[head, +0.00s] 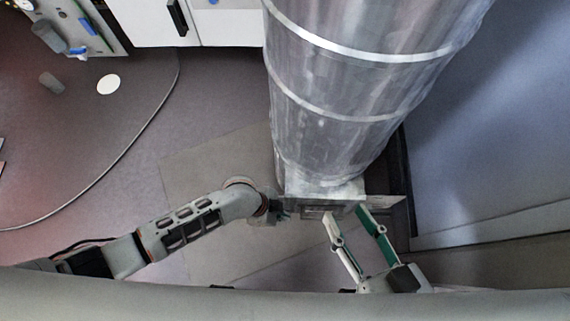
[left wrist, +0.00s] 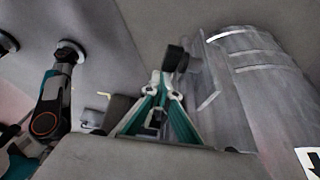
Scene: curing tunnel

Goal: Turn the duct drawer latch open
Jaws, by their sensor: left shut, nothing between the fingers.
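The large silver duct (head: 350,90) stands at the centre of the head view, with a metal drawer frame (head: 330,205) at its near end. The duct also shows at the right of the left wrist view (left wrist: 260,90). My left gripper (head: 284,213) is at the left side of the drawer frame, small and partly hidden. In the left wrist view its fingers (left wrist: 162,82) are together and empty, tips close to a dark knob-like part (left wrist: 182,58) beside the duct, perhaps the latch. I cannot tell whether they touch. My right gripper (head: 346,212) is open, fingers spread, at the frame's near right side.
A white cabinet (head: 225,22) stands at the back. A panel with blue parts (head: 75,35) is at the back left. The floor (head: 130,170) left of the duct is mostly clear. A blue-grey surface (head: 490,130) fills the right side.

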